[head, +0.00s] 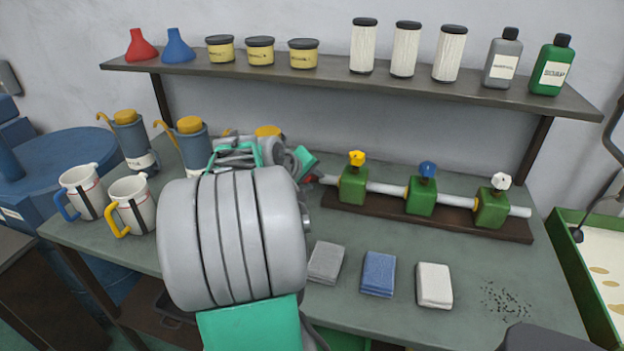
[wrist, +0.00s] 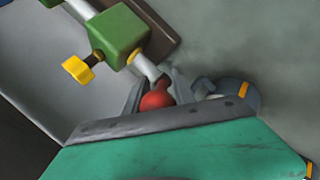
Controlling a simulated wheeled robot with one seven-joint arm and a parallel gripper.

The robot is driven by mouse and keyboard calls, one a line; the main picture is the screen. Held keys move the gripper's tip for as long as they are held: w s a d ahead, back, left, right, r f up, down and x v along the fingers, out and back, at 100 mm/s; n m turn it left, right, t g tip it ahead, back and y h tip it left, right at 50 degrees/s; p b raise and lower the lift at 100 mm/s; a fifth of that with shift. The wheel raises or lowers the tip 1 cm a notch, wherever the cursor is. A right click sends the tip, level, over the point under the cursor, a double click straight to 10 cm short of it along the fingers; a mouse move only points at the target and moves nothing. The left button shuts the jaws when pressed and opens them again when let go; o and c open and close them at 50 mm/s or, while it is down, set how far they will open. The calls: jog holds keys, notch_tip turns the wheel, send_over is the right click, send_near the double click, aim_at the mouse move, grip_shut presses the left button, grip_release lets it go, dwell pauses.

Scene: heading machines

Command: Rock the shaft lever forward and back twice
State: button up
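The shaft (head: 386,188) is a pale rod through several green blocks on a brown base, at the back right of the bench. Its lever end has a red knob (head: 311,179) at the left, partly hidden by my arm. In the wrist view the red knob (wrist: 157,97) sits between the grey fingers of my gripper (wrist: 156,92), with the rod end just beyond it. The fingers are close on both sides, but whether they press on it is not clear. In the head view my arm hides most of the gripper.
Yellow, blue and white valve knobs (head: 427,170) stand up from the blocks. Grey, blue and white folded cloths (head: 379,274) lie in front. A loaded shelf (head: 330,76) runs above.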

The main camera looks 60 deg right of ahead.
grip_shut()
jog(key=shift+r, duration=0.1)
dwell(0.9)
